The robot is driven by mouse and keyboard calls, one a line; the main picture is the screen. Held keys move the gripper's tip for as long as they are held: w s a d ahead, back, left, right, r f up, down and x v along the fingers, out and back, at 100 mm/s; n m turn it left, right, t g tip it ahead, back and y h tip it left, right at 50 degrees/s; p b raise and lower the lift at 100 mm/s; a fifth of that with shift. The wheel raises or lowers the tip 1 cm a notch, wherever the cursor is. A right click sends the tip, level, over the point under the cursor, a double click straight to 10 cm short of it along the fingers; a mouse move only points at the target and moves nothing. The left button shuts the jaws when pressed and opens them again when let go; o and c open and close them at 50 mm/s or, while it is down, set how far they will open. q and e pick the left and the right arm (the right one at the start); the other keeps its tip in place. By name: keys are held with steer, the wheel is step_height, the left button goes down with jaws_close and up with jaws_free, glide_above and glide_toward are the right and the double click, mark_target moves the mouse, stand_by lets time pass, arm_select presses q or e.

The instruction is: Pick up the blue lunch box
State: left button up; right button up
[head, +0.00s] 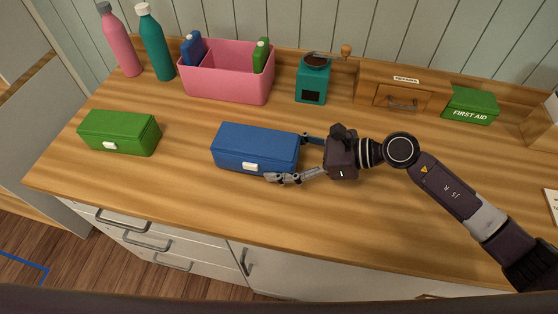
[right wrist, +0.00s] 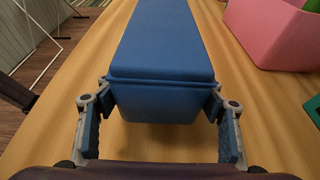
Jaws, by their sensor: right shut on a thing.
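The blue lunch box (head: 255,143) lies closed on the wooden counter, near the middle in the head view, with a white latch on its front. It fills the upper middle of the right wrist view (right wrist: 160,60). My right gripper (head: 293,158) has one finger at the box's back side and one at its front side, near the right end. In the right wrist view the fingers (right wrist: 160,112) press on both sides of that end. The box appears to rest on the counter. My left gripper is not in view.
A green lunch box (head: 120,132) lies to the left. A pink bin (head: 228,86) with blue and green items, two bottles (head: 155,45), a teal grinder (head: 313,82), a small drawer (head: 402,99) and a green first aid box (head: 470,106) line the back. The front counter is clear.

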step_height(320, 180, up, 18)
steer(key=b, duration=0.2)
